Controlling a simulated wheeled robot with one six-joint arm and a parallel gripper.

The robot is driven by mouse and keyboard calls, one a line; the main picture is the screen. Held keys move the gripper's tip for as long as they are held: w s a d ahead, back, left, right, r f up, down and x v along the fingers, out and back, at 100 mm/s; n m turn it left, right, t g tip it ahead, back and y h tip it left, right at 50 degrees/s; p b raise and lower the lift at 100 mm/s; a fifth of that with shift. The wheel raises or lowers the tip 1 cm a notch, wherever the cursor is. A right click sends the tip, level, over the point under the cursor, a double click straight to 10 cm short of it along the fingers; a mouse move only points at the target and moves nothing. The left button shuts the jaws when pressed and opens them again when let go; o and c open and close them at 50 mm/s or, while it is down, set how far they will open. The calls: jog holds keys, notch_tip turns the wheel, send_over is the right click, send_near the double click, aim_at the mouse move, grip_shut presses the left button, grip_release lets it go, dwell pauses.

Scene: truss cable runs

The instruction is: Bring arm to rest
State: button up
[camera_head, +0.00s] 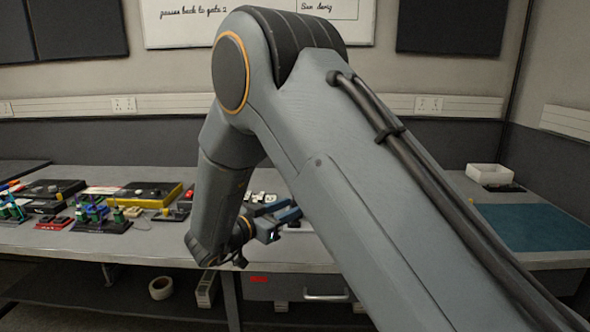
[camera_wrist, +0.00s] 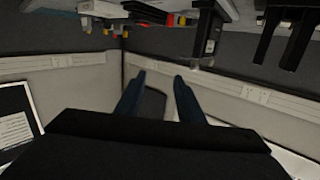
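My arm fills the middle and right of the head view, folded at the elbow with its forearm hanging down over the bench's front. My gripper (camera_head: 284,212) is at the lower end of the arm, just above the bench, partly hidden by my own links. In the wrist view my gripper (camera_wrist: 160,82) shows two dark blue fingers standing apart with nothing between them. It points towards the room's corner, and the picture there is upside down, with the bench along the top.
A whiteboard (camera_head: 180,28) hangs behind. A tape roll (camera_head: 161,288) lies on the shelf below.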

jog(key=w+d+n+y, duration=0.4)
jog(key=n+y, duration=0.1)
jog(key=y, duration=0.4)
jog(key=s+d+f+n+g, duration=0.1)
jog(key=s+d+g, duration=0.3)
jog(key=s, duration=0.8)
jog(key=s+d+f+n+g+y, duration=0.1)
jog(key=s+d+f+g, duration=0.2)
jog(key=s+d, duration=0.4)
jog(key=s+d+f+n+g+y, duration=0.1)
jog(key=s+d+f+g, duration=0.2)
jog(key=s, duration=1.4)
jog(key=d+g, duration=0.3)
jog(key=shift+s, duration=0.3)
jog(key=shift+w+n, duration=0.1)
jog(key=shift+n, duration=0.2)
